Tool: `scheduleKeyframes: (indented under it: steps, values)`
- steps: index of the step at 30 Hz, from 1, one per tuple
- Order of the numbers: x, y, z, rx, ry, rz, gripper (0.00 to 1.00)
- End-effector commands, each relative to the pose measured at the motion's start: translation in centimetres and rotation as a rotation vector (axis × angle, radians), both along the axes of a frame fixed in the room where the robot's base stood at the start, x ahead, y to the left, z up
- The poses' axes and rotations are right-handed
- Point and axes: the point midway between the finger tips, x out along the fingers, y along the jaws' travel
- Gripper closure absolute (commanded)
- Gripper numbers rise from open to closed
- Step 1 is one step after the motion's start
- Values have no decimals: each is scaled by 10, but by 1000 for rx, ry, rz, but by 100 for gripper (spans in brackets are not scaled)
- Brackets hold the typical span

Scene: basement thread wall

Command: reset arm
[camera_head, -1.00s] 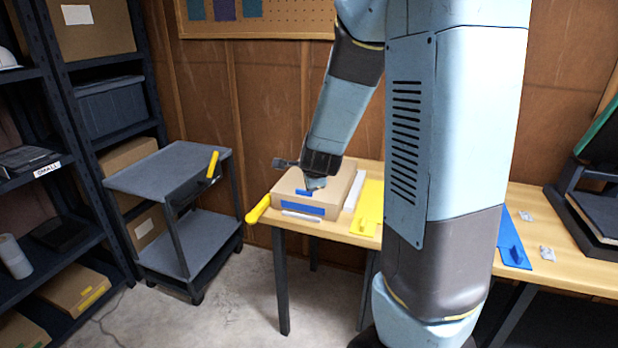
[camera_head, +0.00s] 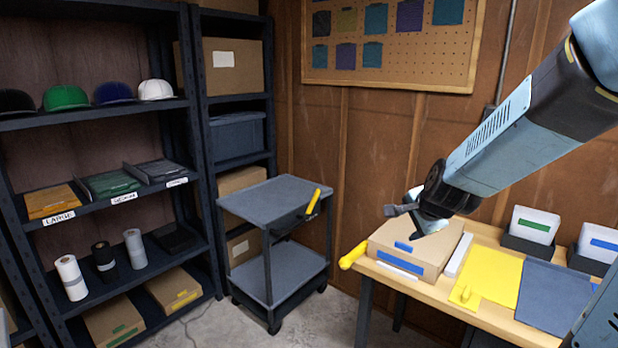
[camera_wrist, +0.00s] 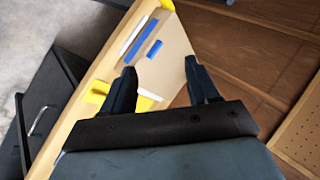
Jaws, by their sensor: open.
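My gripper (camera_head: 428,224) hangs above the cardboard box (camera_head: 440,252) on the wooden table, at the end of my arm reaching in from the upper right. In the wrist view my gripper (camera_wrist: 162,85) shows two dark fingers spread apart with nothing between them. The box, with blue strips on its top and front, also shows beyond the fingers in the wrist view (camera_wrist: 170,62). The gripper appears apart from the box, though the gap is hard to judge in the head view.
A grey cart (camera_head: 270,203) with a yellow handle stands left of the table. Dark shelves (camera_head: 105,115) hold caps, rolls and boxes. Yellow (camera_head: 490,280) and dark blue (camera_head: 555,298) sheets lie on the table, with bins (camera_head: 533,228) behind. A pegboard (camera_head: 395,45) hangs on the wall.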

Motion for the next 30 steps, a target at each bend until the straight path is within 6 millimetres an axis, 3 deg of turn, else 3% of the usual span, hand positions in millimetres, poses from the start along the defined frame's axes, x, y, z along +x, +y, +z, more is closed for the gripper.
scheduleKeyframes:
  steps: [9, 21, 25, 30]
  values:
    - [-73, 16, 52, -240, 46, 412, 41]
    - [-180, 15, 93, -615, 145, 855, 41]
    - [-204, 12, 98, -698, 180, 940, 41]
    - [-218, 10, 100, -745, 207, 989, 41]
